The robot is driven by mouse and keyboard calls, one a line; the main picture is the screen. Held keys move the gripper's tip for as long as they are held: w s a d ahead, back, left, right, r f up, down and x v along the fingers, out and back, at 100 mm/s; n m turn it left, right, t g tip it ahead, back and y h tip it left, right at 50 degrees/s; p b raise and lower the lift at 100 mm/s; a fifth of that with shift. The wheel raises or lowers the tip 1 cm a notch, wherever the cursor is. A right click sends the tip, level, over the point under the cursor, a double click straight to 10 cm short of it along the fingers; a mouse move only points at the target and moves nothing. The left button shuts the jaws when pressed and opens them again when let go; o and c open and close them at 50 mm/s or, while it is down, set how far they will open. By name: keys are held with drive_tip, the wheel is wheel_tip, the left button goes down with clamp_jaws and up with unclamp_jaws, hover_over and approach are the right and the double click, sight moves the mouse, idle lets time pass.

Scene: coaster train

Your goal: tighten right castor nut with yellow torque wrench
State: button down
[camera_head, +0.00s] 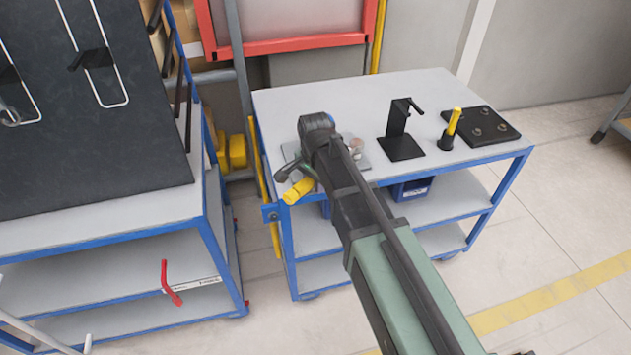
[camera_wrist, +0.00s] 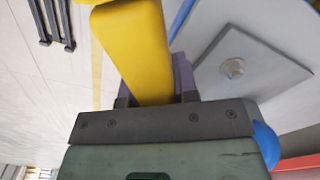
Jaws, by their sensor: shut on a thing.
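The yellow torque wrench (camera_head: 298,191) is in my gripper (camera_head: 305,178) at the left front corner of the grey cart. In the wrist view, the dark fingers of my gripper (camera_wrist: 155,92) are shut around its thick yellow handle (camera_wrist: 135,45). The wrench's working end is not clearly visible. A grey metal plate (camera_wrist: 255,52) lies on the cart with a silver castor nut (camera_wrist: 233,68) on it, beside the wrench and apart from my fingers. In the head view, my arm hides much of this plate; a small round fitting (camera_head: 356,147) shows on its right part.
On the cart top (camera_head: 375,95) stand a black bracket stand (camera_head: 398,140), a yellow-handled tool (camera_head: 454,122) in a black holder and a black plate (camera_head: 487,127) with several round fittings. A blue bin (camera_head: 412,189) is below. A trolley with a dark board (camera_head: 90,110) stands left.

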drive_tip(key=shift+f+b, duration=0.75)
drive_tip(key=shift+f, duration=0.1)
idle(0.7)
drive_tip(key=shift+w+a+m, duration=0.7)
drive_tip(key=shift+w, duration=0.15)
drive_tip(key=shift+w+a+m, duration=0.65)
drive_tip(key=shift+w+m, duration=0.05)
drive_tip(key=shift+w, duration=0.15)
idle(1.7)
drive_tip(key=shift+s+d, duration=0.1)
drive_tip(key=shift+s, duration=0.05)
drive_tip(key=shift+s+d+n, duration=0.15)
drive_tip(key=shift+s+n, duration=0.1)
drive_tip(key=shift+n, duration=0.05)
drive_tip(key=shift+r, duration=0.2)
